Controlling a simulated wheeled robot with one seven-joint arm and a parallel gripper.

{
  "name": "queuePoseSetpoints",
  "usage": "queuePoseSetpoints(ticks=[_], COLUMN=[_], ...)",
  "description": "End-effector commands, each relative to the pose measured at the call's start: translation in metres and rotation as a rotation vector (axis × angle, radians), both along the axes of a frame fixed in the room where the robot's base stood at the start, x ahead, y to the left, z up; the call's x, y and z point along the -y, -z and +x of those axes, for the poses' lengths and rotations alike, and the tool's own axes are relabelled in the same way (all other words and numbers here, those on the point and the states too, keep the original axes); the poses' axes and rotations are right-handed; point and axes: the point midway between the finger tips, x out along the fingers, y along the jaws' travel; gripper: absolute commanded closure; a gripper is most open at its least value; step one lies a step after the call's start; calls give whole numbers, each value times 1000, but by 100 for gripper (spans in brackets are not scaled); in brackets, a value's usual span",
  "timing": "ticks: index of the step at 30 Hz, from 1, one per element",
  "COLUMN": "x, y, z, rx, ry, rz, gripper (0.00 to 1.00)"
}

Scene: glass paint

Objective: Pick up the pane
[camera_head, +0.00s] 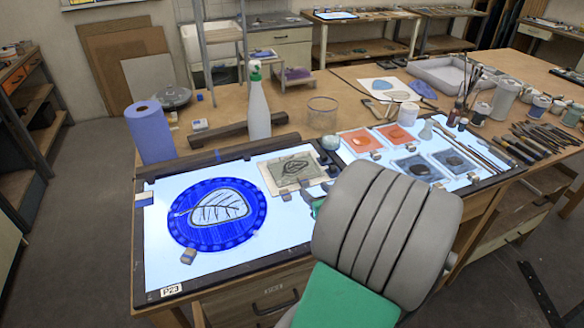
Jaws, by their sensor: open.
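A round blue pane (236,208) with a pale leaf outline lies flat on the lit white panel (160,262) at the left of the bench. A squarish grey pane (290,167) with a dark leaf drawing lies at the panel's back right. Which one the task means by the pane, I cannot tell. My grey and green arm fills the lower right and hides the panel's right part. Just past it, small grey parts that look like my gripper (316,190) show at the grey pane's right front edge. My gripper is open; any contact with the pane is unclear.
A blue paper roll (150,132) and a white spray bottle (258,105) stand behind the panel. An empty glass jar (322,113) stands right of them. Orange panes (361,143) and blue-grey panes (455,161) lie right on a second lit panel. Brushes and tools (535,140) crowd the far right.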

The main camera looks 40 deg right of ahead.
Motion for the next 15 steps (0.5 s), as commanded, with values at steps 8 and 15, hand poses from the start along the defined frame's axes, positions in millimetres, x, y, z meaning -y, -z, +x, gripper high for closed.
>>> queuePoseSetpoints(ticks=[8, 15], x=[8, 10], y=[17, 19], z=[41, 45], rx=[-1, 0], ry=[4, 7], rz=[1, -2], gripper=[51, 51])
